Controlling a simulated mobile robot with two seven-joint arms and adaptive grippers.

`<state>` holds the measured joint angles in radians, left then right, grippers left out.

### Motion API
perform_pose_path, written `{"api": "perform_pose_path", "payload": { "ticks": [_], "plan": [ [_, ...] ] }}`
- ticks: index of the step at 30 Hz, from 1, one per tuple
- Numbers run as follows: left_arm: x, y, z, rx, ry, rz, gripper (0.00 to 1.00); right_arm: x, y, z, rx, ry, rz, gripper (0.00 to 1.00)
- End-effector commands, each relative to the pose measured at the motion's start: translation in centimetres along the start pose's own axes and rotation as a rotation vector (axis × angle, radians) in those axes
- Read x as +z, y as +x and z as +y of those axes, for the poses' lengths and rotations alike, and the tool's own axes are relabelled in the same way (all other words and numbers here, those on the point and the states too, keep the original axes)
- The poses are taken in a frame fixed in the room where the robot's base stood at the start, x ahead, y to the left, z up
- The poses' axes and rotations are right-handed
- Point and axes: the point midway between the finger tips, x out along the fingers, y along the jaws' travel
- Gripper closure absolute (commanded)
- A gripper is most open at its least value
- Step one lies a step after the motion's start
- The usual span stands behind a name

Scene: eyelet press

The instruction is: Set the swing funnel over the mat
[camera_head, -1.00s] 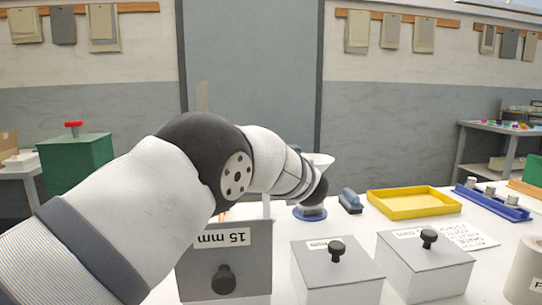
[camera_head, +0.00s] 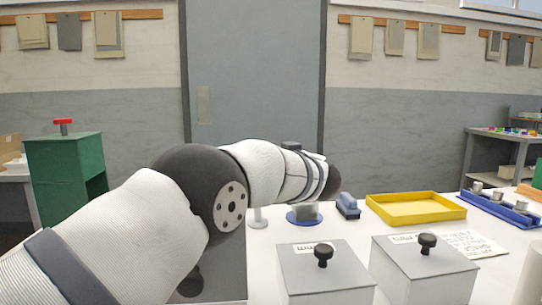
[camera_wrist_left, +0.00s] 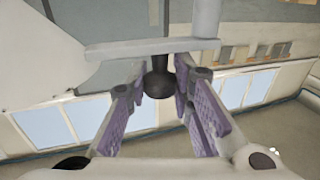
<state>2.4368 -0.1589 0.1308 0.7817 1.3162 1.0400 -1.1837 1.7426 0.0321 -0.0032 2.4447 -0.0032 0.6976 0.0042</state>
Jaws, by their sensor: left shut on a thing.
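In the left wrist view my left gripper (camera_wrist_left: 160,98) is shut on a black knob (camera_wrist_left: 158,82) under a pale flat bar (camera_wrist_left: 150,47). A grey upright post (camera_wrist_left: 206,18) meets the bar's right part. A large pale sloping surface (camera_wrist_left: 38,45) at the left looks like the funnel. In the head view my left arm hides the gripper and the funnel. A blue round disc (camera_head: 304,222), which may be the mat, lies just beyond the arm with a grey piece (camera_head: 305,211) on it. A white post foot (camera_head: 258,223) stands left of it. My right gripper is out of view.
Two grey boxes with black knobs (camera_head: 325,278) (camera_head: 424,268) stand in front; another is partly behind my arm. A green cabinet (camera_head: 65,180) is at left.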

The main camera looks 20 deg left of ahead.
Motion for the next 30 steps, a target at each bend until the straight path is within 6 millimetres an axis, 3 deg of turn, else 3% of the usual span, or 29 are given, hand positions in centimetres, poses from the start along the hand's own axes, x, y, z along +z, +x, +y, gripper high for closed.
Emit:
{"api": "perform_pose_path", "payload": {
  "ticks": [1,3,14,17,24,30],
  "plan": [
    [0.1,0.0,0.0,0.001,0.0,-0.002,0.74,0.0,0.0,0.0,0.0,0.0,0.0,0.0],
    [0.1,0.0,0.0,0.001,0.0,-0.002,0.59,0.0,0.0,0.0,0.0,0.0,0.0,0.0],
    [0.0,-0.4,0.0,0.001,0.0,-0.001,0.57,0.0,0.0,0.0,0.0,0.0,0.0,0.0],
    [-0.1,-2.0,0.1,0.003,0.002,-0.001,0.57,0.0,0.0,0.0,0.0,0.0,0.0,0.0],
    [-0.1,-8.6,0.0,0.003,0.001,0.001,0.57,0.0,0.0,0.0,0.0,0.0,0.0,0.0],
    [0.0,-11.6,0.0,0.001,-0.001,0.0,0.57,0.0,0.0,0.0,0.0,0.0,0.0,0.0]
  ]
}}
